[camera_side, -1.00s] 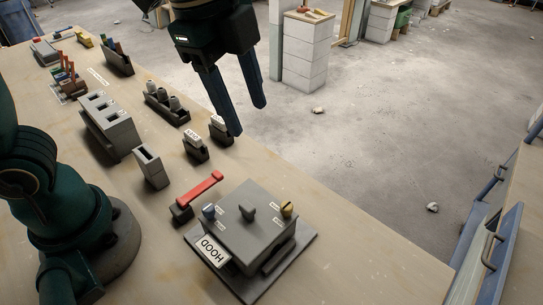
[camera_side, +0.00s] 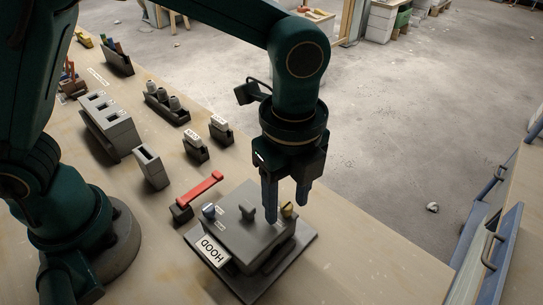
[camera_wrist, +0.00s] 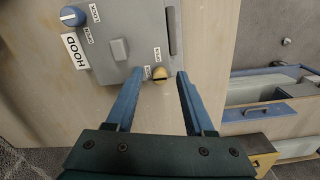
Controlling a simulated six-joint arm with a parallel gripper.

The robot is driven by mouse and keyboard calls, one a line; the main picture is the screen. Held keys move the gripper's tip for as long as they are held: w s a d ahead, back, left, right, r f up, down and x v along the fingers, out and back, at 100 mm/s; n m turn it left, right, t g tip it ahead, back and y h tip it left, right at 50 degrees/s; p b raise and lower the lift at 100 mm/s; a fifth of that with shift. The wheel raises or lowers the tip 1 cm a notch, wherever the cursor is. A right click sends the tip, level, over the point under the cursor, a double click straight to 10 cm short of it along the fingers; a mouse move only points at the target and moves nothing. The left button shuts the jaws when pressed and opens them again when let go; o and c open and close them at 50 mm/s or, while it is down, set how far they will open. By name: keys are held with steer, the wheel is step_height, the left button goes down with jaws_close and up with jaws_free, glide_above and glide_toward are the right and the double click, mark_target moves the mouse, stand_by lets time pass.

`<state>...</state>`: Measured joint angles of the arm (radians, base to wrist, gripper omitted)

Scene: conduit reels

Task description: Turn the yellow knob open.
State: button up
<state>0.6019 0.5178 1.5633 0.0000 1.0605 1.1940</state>
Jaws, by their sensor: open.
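The yellow knob (camera_side: 288,210) sits on the right part of the grey box (camera_side: 237,235) labelled HOOD. It also shows in the wrist view (camera_wrist: 160,73), small and round with a dark line across it, below small white labels. My gripper (camera_side: 286,215) points down over the box's right side, its two blue fingers apart and empty. In the side view one finger partly covers the area beside the knob. In the wrist view the knob appears between and just beyond the fingertips of my gripper (camera_wrist: 160,73). I cannot tell whether either finger touches it.
On the box are a grey knob (camera_side: 246,213) in the middle and a blue knob (camera_side: 209,210) at the left. A red-handled lever (camera_side: 203,190) stands behind the box. Several grey holders and blocks line the bench further back. Open floor lies to the right.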

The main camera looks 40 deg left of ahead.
jaws_close()
steer(key=shift+n, duration=0.4)
steer(key=n, duration=0.3)
steer(key=shift+n, duration=0.4)
steer(key=n, duration=1.3)
steer(key=shift+n, duration=0.3)
